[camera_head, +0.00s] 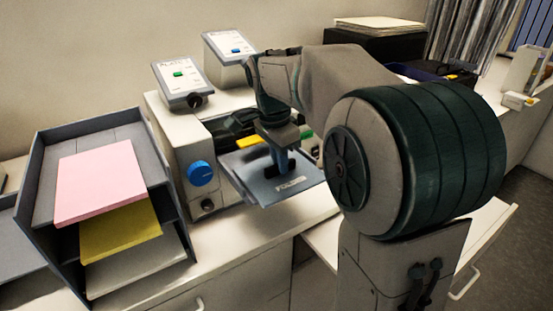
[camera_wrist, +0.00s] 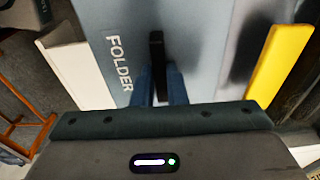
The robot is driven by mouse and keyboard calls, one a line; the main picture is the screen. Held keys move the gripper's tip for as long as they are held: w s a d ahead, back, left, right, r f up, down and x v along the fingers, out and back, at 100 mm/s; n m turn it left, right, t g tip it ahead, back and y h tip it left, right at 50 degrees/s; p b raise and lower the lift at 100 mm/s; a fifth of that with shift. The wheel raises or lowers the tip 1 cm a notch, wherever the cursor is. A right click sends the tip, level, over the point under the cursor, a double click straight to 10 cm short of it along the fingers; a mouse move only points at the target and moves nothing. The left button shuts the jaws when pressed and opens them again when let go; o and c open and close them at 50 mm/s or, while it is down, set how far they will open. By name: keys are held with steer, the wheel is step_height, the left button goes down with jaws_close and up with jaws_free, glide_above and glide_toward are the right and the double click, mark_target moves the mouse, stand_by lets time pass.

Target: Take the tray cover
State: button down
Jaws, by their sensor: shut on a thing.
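The tray cover (camera_head: 257,188) is a flat blue-grey panel marked "FOLDER", with a dark handle standing on it. In the head view it is at the centre, in front of the white machine and over the counter's front. My gripper (camera_head: 284,168) comes down from above onto the handle. In the wrist view the cover (camera_wrist: 205,30) fills the upper middle, and my blue-tipped fingers (camera_wrist: 160,85) are shut on the black handle (camera_wrist: 156,45). I cannot tell whether the cover touches what is beneath it.
A white machine (camera_head: 180,138) with a blue knob (camera_head: 201,173) stands behind the cover. A yellow piece (camera_head: 254,142) is at the cover's back edge. A grey paper rack (camera_head: 42,180) with pink, yellow and white stacks stands at the left. An open drawer (camera_head: 490,222) is at the right.

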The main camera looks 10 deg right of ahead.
mark_target(277, 179)
steer(key=shift+s+d, duration=0.2)
steer(key=shift+s, duration=0.55)
steer(key=c, duration=1.4)
jaws_free()
steer(key=shift+o, duration=0.2)
step_height(277, 179, up, 14)
steer(key=a, duration=0.1)
steer(key=shift+s+a+f, duration=0.15)
steer(key=shift+s+a, duration=0.05)
steer(key=shift+a, duration=0.15)
